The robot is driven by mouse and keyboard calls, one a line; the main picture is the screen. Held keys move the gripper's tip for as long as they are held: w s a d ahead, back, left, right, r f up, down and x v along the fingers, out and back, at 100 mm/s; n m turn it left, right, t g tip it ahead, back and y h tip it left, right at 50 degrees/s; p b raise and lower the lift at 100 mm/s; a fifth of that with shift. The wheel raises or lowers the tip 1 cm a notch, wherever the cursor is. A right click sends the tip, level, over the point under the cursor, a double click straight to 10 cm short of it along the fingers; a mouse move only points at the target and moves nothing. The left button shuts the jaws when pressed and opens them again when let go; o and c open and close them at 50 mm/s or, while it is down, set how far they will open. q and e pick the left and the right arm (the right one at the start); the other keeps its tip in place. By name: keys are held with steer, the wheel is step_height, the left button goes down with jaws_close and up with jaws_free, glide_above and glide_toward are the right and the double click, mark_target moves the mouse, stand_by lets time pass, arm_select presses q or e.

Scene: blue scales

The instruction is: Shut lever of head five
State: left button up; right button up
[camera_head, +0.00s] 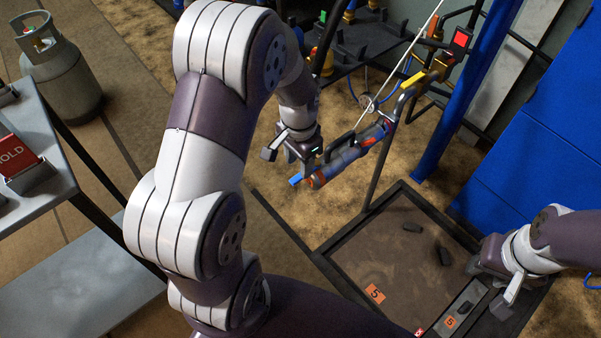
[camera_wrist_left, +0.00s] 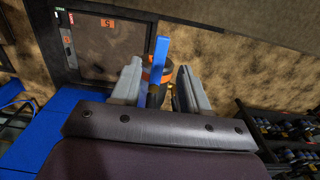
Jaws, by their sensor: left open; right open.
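The filling head (camera_head: 345,160), a grey and orange cylinder, hangs at an angle below a pipe in the head view. A blue lever (camera_head: 296,179) sticks out at its lower left end. My left gripper (camera_head: 292,152) is open just above and left of that end. In the left wrist view the blue lever (camera_wrist_left: 159,65) stands upright between my open left fingers (camera_wrist_left: 160,88), closer to the left one. An orange ring (camera_wrist_left: 160,75) shows behind it. Whether a finger touches the lever cannot be told. My right gripper (camera_head: 485,270) is open, low at the right, away from the head.
A black-rimmed tray (camera_head: 330,262) marked with an orange 5 label (camera_head: 375,293) lies below the head, with small dark pieces in it. A gas cylinder (camera_head: 60,70) and a table with a red HOLD sign (camera_head: 18,155) are at left. A blue post (camera_head: 440,120) stands right of the head.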

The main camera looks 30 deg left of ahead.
mark_target(299, 176)
arm_select(q)
step_height(299, 176, down, 4)
steer(key=shift+r+b, duration=0.1)
steer(key=shift+b, duration=0.3)
jaws_close()
